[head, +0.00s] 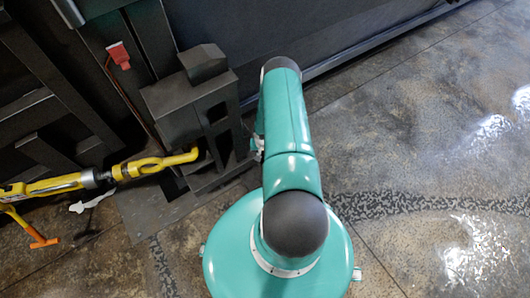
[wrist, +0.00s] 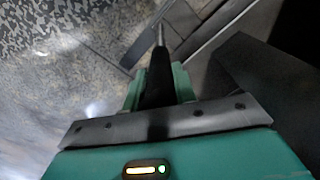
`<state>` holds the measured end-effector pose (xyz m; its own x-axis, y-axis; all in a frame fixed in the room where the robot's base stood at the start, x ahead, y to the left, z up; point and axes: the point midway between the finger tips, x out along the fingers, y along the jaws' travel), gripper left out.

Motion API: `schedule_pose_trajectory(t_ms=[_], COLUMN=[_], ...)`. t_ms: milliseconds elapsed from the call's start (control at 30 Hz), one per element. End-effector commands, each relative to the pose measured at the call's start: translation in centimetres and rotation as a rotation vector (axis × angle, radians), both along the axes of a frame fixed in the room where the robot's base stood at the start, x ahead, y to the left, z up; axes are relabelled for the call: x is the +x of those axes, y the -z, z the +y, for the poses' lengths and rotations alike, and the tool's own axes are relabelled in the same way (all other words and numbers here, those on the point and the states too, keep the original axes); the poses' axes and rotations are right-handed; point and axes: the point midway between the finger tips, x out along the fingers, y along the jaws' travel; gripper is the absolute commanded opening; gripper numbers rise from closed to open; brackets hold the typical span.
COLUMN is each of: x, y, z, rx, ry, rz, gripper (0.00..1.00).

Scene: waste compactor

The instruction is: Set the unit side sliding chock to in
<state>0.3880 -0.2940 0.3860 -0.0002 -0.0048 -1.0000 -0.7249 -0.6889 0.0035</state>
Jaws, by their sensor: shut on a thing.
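In the wrist view my gripper (wrist: 158,82) has its green fingers on either side of a dark bar (wrist: 156,93), shut on it. A slim grey rod (wrist: 160,36) runs on from the bar's far end. I cannot tell for sure whether this bar is the sliding chock's handle. In the head view a dark blocky unit (head: 178,103) with an open frame on its right side stands just left of my arm. My gripper is hidden behind my arm there, beside that unit. The chock's position is not clear.
A yellow bar with a bent end (head: 152,166) reaches to the unit from the left. An orange-tipped tool (head: 43,241) lies lower left. A red tag (head: 119,55) hangs on the dark wall. The floor (head: 430,150) on the right is clear.

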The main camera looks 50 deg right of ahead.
Motion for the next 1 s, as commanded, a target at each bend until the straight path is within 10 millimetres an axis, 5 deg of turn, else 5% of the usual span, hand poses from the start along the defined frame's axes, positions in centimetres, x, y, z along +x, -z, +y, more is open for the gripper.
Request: schedule_pose_trajectory(t_ms=[133, 167, 267, 667, 1000], x=[0.3, 0.3, 0.2, 0.2, 0.3], y=[0.1, 0.1, 0.1, -0.8, -6.8], z=[1.0, 1.0, 0.9, 0.4, 0.4], rx=[0.013, 0.013, 0.013, 0.006, 0.006], ry=[-0.001, -0.002, -0.002, 0.000, -0.002], rz=[-0.002, -0.002, -0.002, -0.002, -0.003], gripper=[0.00, 0.33, 0.49, 0.49, 0.49])
